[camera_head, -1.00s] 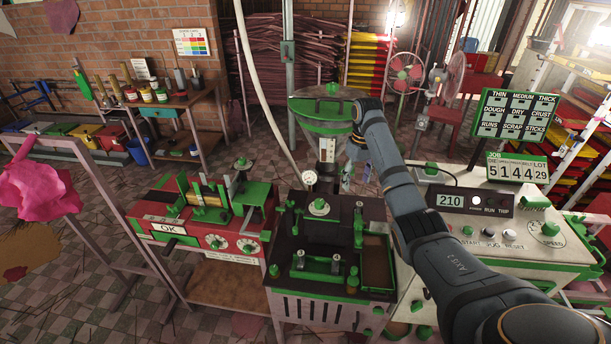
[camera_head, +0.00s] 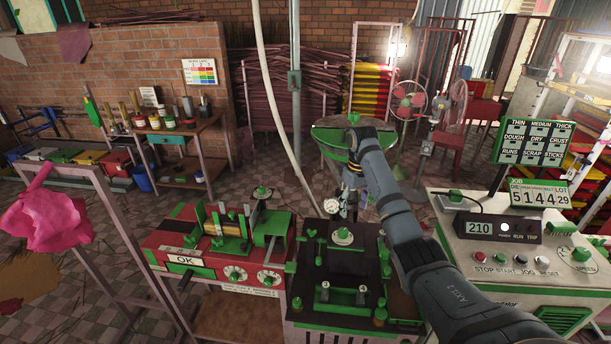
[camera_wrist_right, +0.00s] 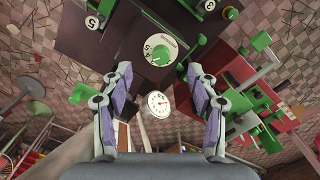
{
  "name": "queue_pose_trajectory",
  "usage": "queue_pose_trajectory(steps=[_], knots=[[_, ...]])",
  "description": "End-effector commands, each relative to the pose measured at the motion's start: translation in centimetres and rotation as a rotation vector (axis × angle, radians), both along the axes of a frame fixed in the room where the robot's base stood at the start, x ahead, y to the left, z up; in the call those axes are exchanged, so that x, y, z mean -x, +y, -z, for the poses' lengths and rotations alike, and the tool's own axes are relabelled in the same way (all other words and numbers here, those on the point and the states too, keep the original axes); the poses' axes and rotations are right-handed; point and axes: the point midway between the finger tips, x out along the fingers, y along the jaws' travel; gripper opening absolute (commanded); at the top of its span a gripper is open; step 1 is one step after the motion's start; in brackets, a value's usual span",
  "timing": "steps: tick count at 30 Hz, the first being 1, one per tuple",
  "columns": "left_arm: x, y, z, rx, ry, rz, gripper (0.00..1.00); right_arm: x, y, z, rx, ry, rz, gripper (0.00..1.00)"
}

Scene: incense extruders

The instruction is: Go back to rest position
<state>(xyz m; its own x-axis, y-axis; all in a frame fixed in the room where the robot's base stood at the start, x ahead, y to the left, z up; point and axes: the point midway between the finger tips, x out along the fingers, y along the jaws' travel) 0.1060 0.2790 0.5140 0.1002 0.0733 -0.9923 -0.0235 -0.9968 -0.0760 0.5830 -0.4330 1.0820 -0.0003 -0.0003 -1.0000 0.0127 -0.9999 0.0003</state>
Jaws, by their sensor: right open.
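My right arm comes in from the lower right in the head view, and my right gripper (camera_head: 352,190) hangs pointing down beside the black-topped machine (camera_head: 312,262), partly hidden by its own arm. In the right wrist view the gripper (camera_wrist_right: 160,88) has its two purple-padded fingers spread apart with nothing held between them. A round white gauge (camera_wrist_right: 158,104) shows in the gap between the fingers, and a white dial with a green knob (camera_wrist_right: 160,50) lies beyond it on the machine top. My left gripper is not in view.
A green-rimmed hopper (camera_head: 330,142) stands behind my right arm. A red machine marked OK (camera_head: 185,262) is left of the black one, and a white control console (camera_head: 490,245) is to the right. A pink cloth (camera_head: 45,220) hangs on a rail at left.

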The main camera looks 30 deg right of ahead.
Motion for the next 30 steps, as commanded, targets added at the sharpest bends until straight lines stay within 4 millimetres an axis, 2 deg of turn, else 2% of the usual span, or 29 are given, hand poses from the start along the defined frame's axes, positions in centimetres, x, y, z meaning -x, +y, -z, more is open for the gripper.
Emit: queue_pose_trajectory(steps=[5,8,10,12,14,15,18,24,30], knots=[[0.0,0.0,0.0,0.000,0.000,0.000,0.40,0.1,0.2,0.5,0.005,0.000,-0.004,0.60],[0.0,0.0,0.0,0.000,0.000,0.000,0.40,0.8,1.6,3.2,0.039,-0.003,-0.027,0.60],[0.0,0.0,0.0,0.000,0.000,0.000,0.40,2.2,3.5,6.5,0.077,-0.015,-0.055,0.60],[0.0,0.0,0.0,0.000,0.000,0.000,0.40,4.3,6.0,10.0,0.112,-0.042,-0.090,0.60],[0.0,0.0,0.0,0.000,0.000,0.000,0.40,6.7,8.3,12.7,0.131,-0.073,-0.116,0.60],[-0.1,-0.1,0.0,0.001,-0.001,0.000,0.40,8.5,9.8,14.1,0.137,-0.095,-0.129,0.60],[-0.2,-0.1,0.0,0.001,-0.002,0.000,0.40,12.7,12.8,16.2,0.139,-0.147,-0.145,0.60],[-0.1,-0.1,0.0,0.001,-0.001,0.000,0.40,18.8,16.3,16.8,0.120,-0.220,-0.136,0.60],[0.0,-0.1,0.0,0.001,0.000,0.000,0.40,23.1,18.2,15.9,0.100,-0.270,-0.109,0.60]])
